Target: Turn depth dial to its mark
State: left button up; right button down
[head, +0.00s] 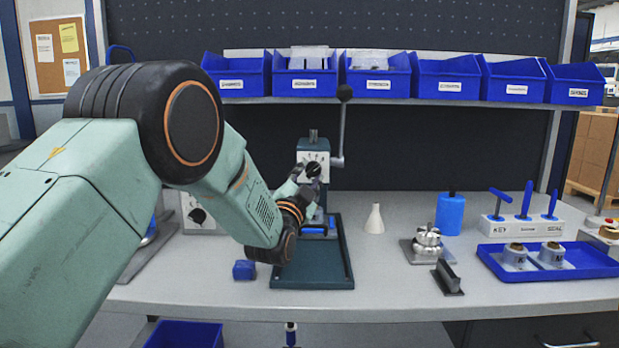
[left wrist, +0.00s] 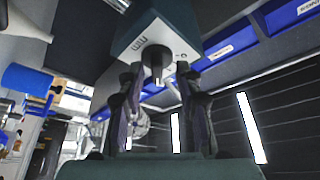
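The depth dial (head: 313,169) is a dark knob on the pale front face of the press head (head: 322,157). In the left wrist view the dial (left wrist: 157,58) sits straight ahead, just beyond and between the fingertips. My left gripper (head: 306,182) is at the front of the press head, close to the dial. In the left wrist view the left gripper (left wrist: 160,74) has its fingers apart with a gap between them, and I see no contact with the dial. The dial's mark is too small to read. My right gripper is not in view.
The press lever (head: 342,125) rises right of the head. A dark green base tray (head: 313,277) lies below. A white cone (head: 374,219), a metal fixture (head: 427,243) and a blue tray (head: 560,270) stand to the right. Blue bins (head: 447,80) line the shelf behind.

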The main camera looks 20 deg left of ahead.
pick_arm(q)
jog(key=shift+w+r, duration=0.1)
jog(key=shift+r, duration=0.05)
jog(key=shift+w+d, duration=0.1)
jog(key=shift+w, duration=0.05)
jog(key=shift+w+d+f, duration=0.15)
jog(key=shift+w+f, duration=0.1)
jog(key=shift+w, duration=0.1)
jog(key=shift+s+a+r, duration=0.2)
jog(key=shift+s, duration=0.1)
jog(key=c, duration=0.4)
jog(key=shift+w+d+f, duration=0.1)
grip_shut()
